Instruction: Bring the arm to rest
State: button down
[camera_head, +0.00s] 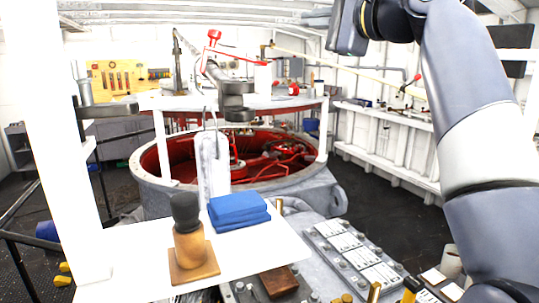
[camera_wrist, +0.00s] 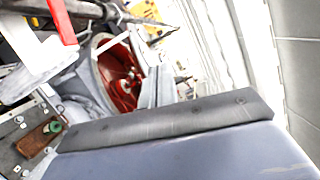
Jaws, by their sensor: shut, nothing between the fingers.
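My arm rises along the right side of the head view and bends over at the top. A flat grey end part of my gripper (camera_head: 347,25) shows at the top edge, partly cut off, held high above the deck. In the wrist view a grey-blue part with a dark bolted strip, which looks like part of my gripper (camera_wrist: 170,120), fills the bottom. The fingertips are not clearly shown. My gripper is shut, and nothing is seen held in it.
A white shelf (camera_head: 130,278) holds a dark-topped wooden piece (camera_head: 188,245) and folded blue cloths (camera_head: 238,208). Behind stands a round housing (camera_head: 160,185) with red insides, under a white table (camera_head: 275,102). A metal panel (camera_head: 355,252) lies front right. Dark floor (camera_head: 385,205) is clear.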

jog(key=shift+s+d+f, duration=0.1)
jog(key=shift+s+d, duration=0.2)
jog(key=shift+d, duration=0.35)
